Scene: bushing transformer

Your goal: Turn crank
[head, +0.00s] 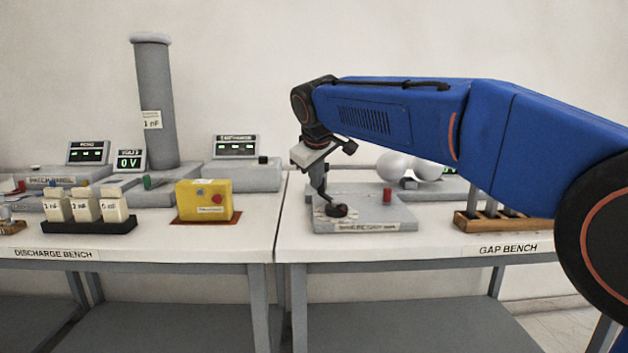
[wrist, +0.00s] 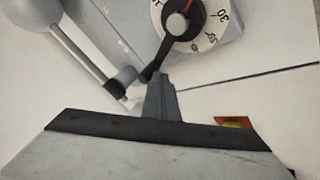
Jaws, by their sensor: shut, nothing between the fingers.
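The black crank (head: 337,210) sits on a round dial on the grey base of the gap bench. In the wrist view the crank (wrist: 170,44) has a red mark at its hub and lies over a white dial (wrist: 212,35) with numbers such as 30. Its arm points down and left, ending in a small black end beside my fingertips. My gripper (wrist: 160,80) is shut and empty, its tips close to that end; I cannot tell if they touch. In the head view my gripper (head: 320,192) reaches down just above and left of the crank.
Two white spheres (head: 409,167) and a red post (head: 387,195) stand behind and right of the crank. A wooden rack (head: 470,222) is at the right. The discharge bench (head: 150,241) at left holds a yellow box (head: 203,200) and a tall grey column (head: 156,105).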

